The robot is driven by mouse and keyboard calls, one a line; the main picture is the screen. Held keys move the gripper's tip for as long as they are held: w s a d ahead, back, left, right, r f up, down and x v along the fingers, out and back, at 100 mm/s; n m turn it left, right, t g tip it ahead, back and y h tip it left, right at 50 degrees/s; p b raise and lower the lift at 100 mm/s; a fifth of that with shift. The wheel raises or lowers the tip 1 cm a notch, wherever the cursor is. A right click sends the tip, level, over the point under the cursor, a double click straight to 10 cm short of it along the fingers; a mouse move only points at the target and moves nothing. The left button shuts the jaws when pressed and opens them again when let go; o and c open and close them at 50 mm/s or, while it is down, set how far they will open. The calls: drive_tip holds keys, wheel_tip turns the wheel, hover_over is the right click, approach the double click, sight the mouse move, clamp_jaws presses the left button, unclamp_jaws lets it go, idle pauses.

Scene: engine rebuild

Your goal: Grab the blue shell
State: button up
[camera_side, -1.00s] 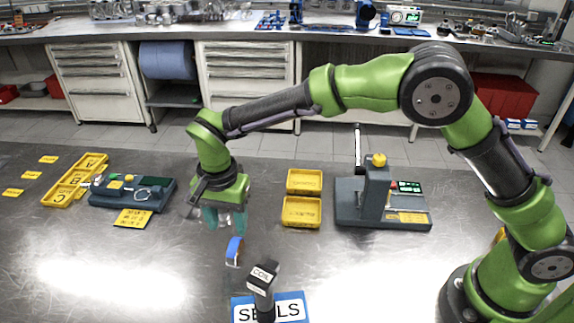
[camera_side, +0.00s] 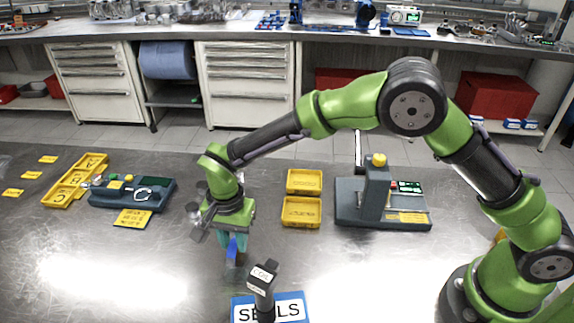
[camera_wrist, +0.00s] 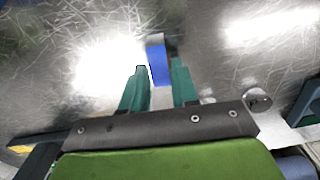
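The blue shell (camera_side: 232,249) is a small curved blue piece with a pale end, standing on the metal bench. My gripper (camera_side: 232,243) is lowered over it, with its teal fingers pointing down on either side. In the wrist view the shell (camera_wrist: 157,62) shows between and beyond the fingertips of my gripper (camera_wrist: 158,70). The fingers are apart and look open, with little room on either side of the shell. Whether a finger touches it is hard to tell.
A dark post labelled COIL (camera_side: 263,282) stands close to the front right of the shell, by a blue SEALS board (camera_side: 294,308). Yellow trays (camera_side: 301,213) and a grey press (camera_side: 352,213) are behind to the right.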

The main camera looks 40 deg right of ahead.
clamp_jaws()
drive_tip(key=shift+r, duration=0.1)
